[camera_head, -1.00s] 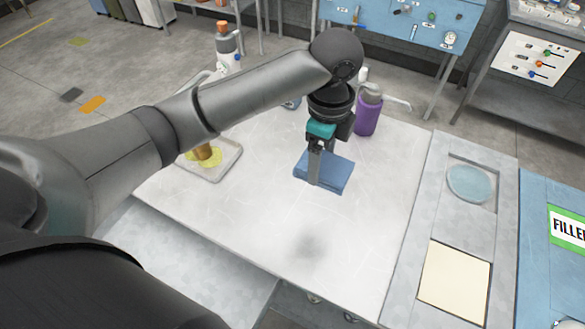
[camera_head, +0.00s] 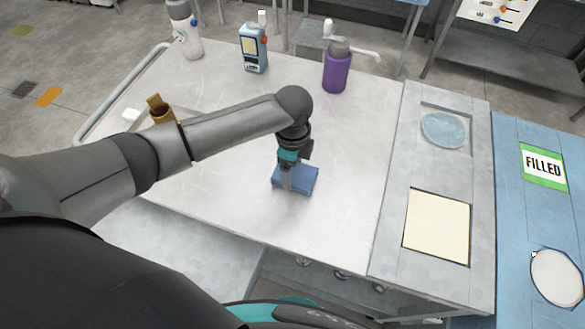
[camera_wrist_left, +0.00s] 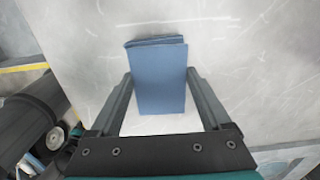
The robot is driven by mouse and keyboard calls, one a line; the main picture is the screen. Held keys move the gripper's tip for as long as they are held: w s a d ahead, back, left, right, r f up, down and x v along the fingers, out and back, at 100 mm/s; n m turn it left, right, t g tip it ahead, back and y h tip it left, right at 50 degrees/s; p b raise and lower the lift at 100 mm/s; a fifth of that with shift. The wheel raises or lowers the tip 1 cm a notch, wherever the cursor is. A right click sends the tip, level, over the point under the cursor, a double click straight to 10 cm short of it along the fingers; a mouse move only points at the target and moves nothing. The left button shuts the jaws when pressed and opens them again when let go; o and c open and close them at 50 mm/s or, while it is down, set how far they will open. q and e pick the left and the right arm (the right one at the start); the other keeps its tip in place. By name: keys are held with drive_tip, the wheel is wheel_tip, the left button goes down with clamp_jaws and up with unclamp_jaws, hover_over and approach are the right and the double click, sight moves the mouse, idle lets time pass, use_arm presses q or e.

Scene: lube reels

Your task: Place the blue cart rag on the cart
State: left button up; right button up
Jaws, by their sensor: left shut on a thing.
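The blue rag (camera_head: 300,181) is a folded, flat rectangular piece. My left gripper (camera_head: 286,180) is shut on it, over the front middle part of the pale cart top (camera_head: 232,210). In the left wrist view the rag (camera_wrist_left: 158,78) lies between the two fingers of my left gripper (camera_wrist_left: 162,95), with the scratched pale surface behind it. I cannot tell whether the rag touches the cart top or hangs just above it. My right gripper is not in view.
A purple bottle (camera_head: 336,72), a blue-and-white container (camera_head: 253,48) and a white spray bottle (camera_head: 185,32) stand along the back. A brown object (camera_head: 159,110) is behind my left arm. A grey panel (camera_head: 388,240) with a cream pad (camera_head: 437,228) lies right. The surface around the rag is clear.

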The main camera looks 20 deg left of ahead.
sight(293, 172)
use_arm(q)
drive_tip(key=shift+f, duration=0.2)
drive_tip(key=shift+f, duration=0.15)
drive_tip(key=o, duration=1.2)
drive_tip(key=shift+c, duration=0.2)
wheel_tip(293, 172, up, 12)
drive_tip(key=p, duration=0.1)
drive_tip(key=shift+r+p, duration=0.25)
drive_tip(key=shift+p, duration=0.15)
